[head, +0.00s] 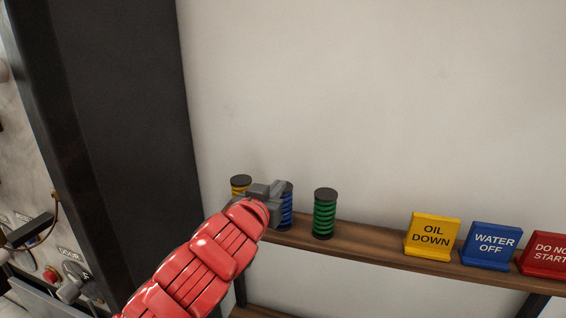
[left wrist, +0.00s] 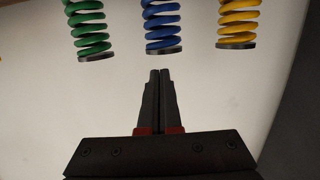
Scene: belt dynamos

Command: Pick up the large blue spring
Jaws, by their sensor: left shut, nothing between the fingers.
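The blue spring (head: 286,207) stands upright on the wooden shelf, partly hidden behind my left gripper (head: 268,190) in the head view. In the left wrist view the blue spring (left wrist: 162,22) appears at the top middle, between the green and yellow springs, with its dark end cap showing. My left gripper (left wrist: 160,75) is shut with nothing between its fingers. Its tips point toward the blue spring, and a gap shows between them and the spring's cap in the wrist view. My right gripper is not in view.
A yellow spring (head: 240,186) stands left of the blue one and a green spring (head: 324,214) right of it. The shelf (head: 375,240) also bears yellow (head: 432,236), blue (head: 492,245) and red (head: 545,255) signs. A dark pillar (head: 120,130) rises at the left.

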